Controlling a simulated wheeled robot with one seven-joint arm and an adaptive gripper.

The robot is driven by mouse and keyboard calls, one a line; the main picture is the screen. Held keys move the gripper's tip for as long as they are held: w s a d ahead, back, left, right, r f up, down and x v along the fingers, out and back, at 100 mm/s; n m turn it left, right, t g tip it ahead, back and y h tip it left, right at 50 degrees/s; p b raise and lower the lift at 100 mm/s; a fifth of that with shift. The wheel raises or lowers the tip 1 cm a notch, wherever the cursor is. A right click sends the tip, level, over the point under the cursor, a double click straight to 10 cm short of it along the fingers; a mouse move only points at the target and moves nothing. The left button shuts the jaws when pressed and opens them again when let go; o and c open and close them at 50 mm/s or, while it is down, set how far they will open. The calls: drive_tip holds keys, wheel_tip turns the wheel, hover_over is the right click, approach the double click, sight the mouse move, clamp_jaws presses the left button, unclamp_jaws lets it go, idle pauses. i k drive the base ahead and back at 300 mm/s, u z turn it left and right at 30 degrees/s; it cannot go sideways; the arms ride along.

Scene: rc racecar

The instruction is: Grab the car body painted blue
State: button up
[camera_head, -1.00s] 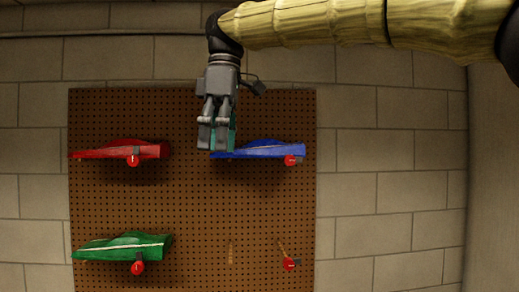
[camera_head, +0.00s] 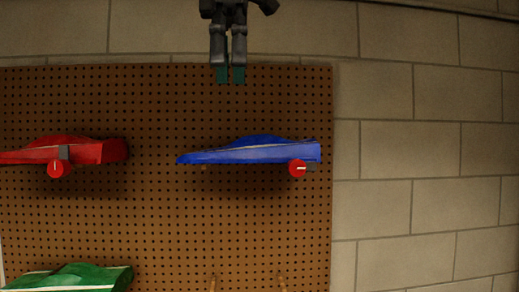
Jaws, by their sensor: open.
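The blue car body (camera_head: 255,152) rests on pegs on the brown pegboard, nose to the left. A white stripe runs along its side, and a red round piece (camera_head: 298,169) sits under its right end. My gripper (camera_head: 230,76) hangs at the top of the view with its fingers pointing down. It is above and slightly left of the blue body's middle, apart from it, with nothing between the fingers.
A red car body (camera_head: 85,152) is on the pegboard (camera_head: 160,225) to the left, with a red round piece (camera_head: 56,168) under it. A green car body (camera_head: 85,279) is at the lower left, partly cut off. Bare pegs show below the blue body. A block wall (camera_head: 420,150) lies behind.

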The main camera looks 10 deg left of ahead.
sight(262, 148)
drive_tip(key=i, duration=0.95)
